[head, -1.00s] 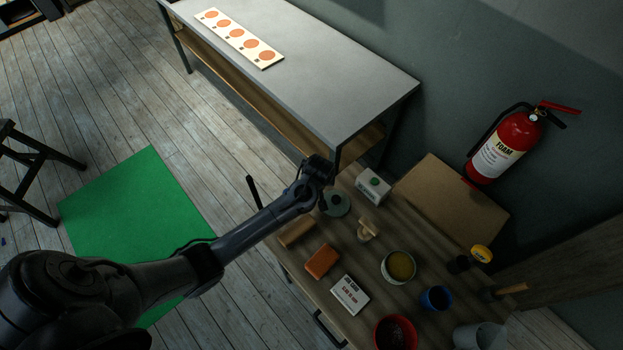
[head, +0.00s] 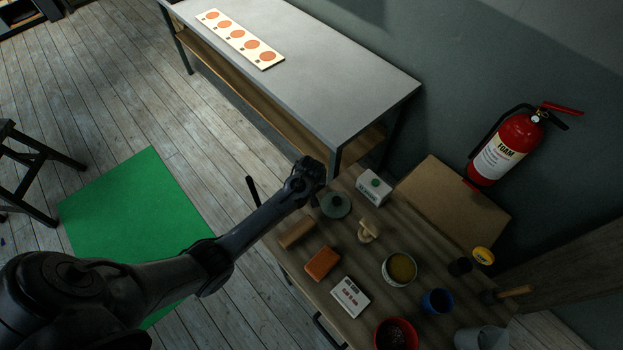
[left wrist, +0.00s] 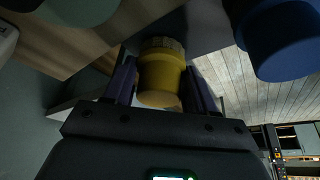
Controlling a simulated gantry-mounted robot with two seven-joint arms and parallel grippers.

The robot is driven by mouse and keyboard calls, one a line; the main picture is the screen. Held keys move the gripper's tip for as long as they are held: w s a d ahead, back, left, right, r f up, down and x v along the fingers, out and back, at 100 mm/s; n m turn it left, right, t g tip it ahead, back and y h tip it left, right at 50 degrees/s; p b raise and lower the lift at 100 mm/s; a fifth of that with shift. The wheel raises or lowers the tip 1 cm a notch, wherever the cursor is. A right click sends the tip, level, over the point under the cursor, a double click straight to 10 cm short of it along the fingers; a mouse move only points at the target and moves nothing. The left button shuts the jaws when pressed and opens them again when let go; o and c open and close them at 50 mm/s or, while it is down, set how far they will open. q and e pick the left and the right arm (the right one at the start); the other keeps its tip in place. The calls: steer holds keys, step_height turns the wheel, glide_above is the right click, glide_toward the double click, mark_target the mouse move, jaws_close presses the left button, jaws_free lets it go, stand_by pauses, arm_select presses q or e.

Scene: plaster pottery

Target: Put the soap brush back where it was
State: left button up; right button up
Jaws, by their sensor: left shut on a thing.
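In the left wrist view, my left gripper (left wrist: 160,88) is shut on a short, round yellow thing with a tan, ribbed far end, which I take to be the soap brush (left wrist: 162,80). In the head view my left gripper (head: 314,190) hangs at the far left end of the wooden table (head: 345,268), close to a round grey-green lid (head: 336,205). The arm and gripper hide the brush there. My right gripper is not in view.
On the wooden table are a white box (head: 374,187), an orange block (head: 322,263), a bowl (head: 399,268), a blue cup (head: 437,301) and a red bowl (head: 396,334). A grey bench (head: 320,75) stands behind. A fire extinguisher (head: 505,147) hangs on the wall.

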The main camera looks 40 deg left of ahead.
arm_select(q)
steer(key=shift+f, duration=0.15)
steer(key=o, duration=1)
